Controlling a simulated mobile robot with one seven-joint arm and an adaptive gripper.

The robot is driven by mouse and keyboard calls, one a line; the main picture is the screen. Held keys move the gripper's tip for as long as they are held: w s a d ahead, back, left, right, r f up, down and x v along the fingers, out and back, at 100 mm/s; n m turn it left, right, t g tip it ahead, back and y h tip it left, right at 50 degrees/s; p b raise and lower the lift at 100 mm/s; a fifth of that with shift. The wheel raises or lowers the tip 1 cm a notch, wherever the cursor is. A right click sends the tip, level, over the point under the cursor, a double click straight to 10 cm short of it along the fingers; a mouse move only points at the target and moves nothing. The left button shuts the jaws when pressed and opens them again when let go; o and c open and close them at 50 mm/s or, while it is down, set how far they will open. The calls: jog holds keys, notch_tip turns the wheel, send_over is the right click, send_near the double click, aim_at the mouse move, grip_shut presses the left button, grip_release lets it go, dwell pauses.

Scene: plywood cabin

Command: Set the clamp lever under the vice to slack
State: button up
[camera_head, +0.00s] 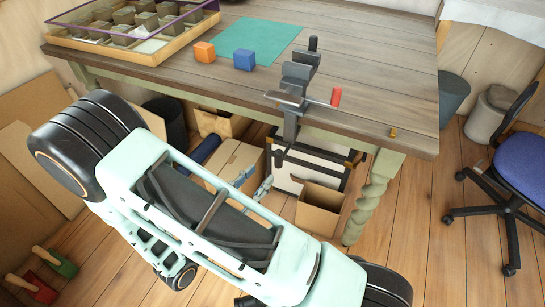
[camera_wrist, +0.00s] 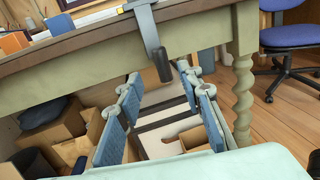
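The grey vice (camera_head: 297,76) is clamped on the front edge of the wooden workbench (camera_head: 385,75). I see no contact with the lever. In the head view my gripper (camera_head: 256,183) is partly behind my arm.
Cardboard boxes (camera_head: 236,163) and an open carton (camera_head: 319,207) stand under the bench. A twisted green table leg (camera_head: 366,205) is to the right. A blue office chair (camera_head: 520,160) stands farther right. Orange and blue cubes (camera_head: 244,60) lie on the bench.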

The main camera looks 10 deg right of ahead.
aim_at(276, 158)
jog(key=b+x, duration=0.1)
jog(key=x, duration=0.9)
jog(key=shift+s, duration=0.1)
grip_shut()
